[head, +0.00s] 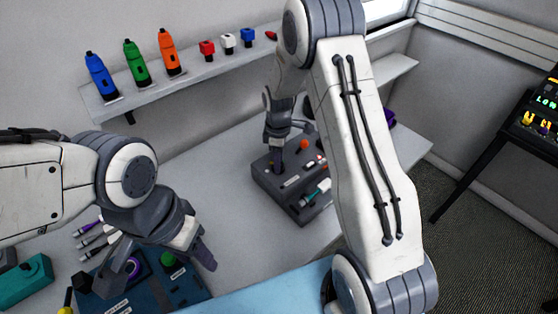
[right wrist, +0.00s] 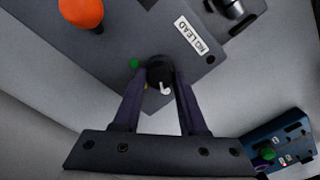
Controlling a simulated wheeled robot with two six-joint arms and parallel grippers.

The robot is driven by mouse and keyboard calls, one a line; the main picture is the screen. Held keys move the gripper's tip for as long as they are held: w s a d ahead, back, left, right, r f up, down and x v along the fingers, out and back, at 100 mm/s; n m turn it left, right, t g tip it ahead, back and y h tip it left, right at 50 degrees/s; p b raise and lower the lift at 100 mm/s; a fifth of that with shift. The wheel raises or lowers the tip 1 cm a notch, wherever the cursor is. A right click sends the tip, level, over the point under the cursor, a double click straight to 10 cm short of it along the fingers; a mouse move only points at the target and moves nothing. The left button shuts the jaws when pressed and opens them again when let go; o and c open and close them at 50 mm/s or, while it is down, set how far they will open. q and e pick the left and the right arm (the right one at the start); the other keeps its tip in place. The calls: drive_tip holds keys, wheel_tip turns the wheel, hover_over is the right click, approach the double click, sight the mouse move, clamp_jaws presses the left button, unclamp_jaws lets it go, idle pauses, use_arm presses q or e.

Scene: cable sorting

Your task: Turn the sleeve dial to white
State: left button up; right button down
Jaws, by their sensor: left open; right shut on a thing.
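In the right wrist view the sleeve dial (right wrist: 160,72) is a round black knob with a white pointer mark at its lower edge. It sits on a dark grey box. A green dot shows at its upper left and a yellow dot at its lower left; I cannot tell if a white dot is hidden. My right gripper (right wrist: 158,88) is shut on the dial, one finger on each side. In the head view this right gripper (head: 276,150) is at the grey box (head: 268,184) and hides the dial. My left gripper (head: 160,264) is open and empty above a blue box.
An orange knob (right wrist: 82,12) and a NO LEAD label (right wrist: 194,38) are on the grey box. The blue box (head: 190,290) with a green button stands front left. A shelf (head: 190,88) holds blue, green and orange tools and small coloured blocks. The table between the boxes is clear.

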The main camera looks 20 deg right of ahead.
drive_tip(key=shift+w+r+n, duration=0.1)
drive_tip(key=shift+w+n, duration=0.05)
drive_tip(key=shift+n, duration=0.45)
drive_tip(key=shift+c, duration=2.2)
unclamp_jaws()
wheel_tip(320, 180, up, 10)
drive_tip(key=b, duration=0.2)
drive_tip(key=shift+r, duration=0.2)
